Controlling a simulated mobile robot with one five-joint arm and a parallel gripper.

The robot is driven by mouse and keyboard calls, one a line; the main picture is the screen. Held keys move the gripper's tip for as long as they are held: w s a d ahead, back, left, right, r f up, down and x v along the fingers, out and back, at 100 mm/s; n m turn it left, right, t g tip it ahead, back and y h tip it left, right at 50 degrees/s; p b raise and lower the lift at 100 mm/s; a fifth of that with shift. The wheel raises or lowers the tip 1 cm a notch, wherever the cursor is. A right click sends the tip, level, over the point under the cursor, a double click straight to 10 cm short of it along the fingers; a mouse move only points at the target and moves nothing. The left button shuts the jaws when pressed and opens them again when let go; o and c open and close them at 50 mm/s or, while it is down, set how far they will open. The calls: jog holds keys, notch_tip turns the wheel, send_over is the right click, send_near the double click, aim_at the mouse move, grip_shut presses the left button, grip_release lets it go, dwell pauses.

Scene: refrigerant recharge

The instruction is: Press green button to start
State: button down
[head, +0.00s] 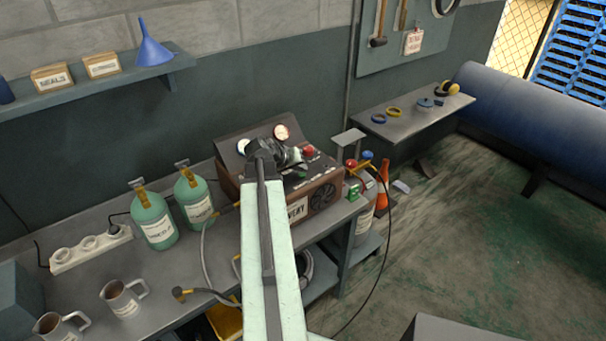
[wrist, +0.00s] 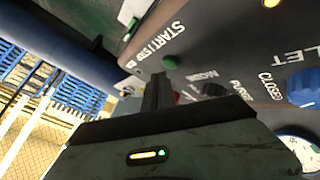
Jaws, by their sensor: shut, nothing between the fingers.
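The recovery machine (head: 262,200) stands on the workbench, with a dark sloped panel, two gauges and a red button (head: 309,151). The green button (wrist: 170,62) shows in the wrist view beside the START/STOP lettering. A small green spot on the panel in the head view (head: 301,174) appears to be the same button. My gripper (wrist: 158,88) is shut and empty over the panel, its tip close to the green button in the picture. I cannot tell whether they touch. In the head view my gripper (head: 296,156) covers part of the panel.
Two green cylinders (head: 153,220) stand left of the machine. Mugs (head: 122,299) and a power strip (head: 90,248) are on the bench. Floor at right is open.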

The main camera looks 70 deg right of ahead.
aim_at(300, 176)
dwell(0.3)
jog(key=shift+w+f+b, duration=0.1)
jog(key=shift+f+b, duration=0.35)
jog(key=shift+f, duration=0.15)
dwell(0.3)
jog(key=shift+r+p, duration=0.5)
jog(key=shift+r, duration=0.15)
notch_tip(300, 176, up, 6)
jog(key=p, duration=0.6)
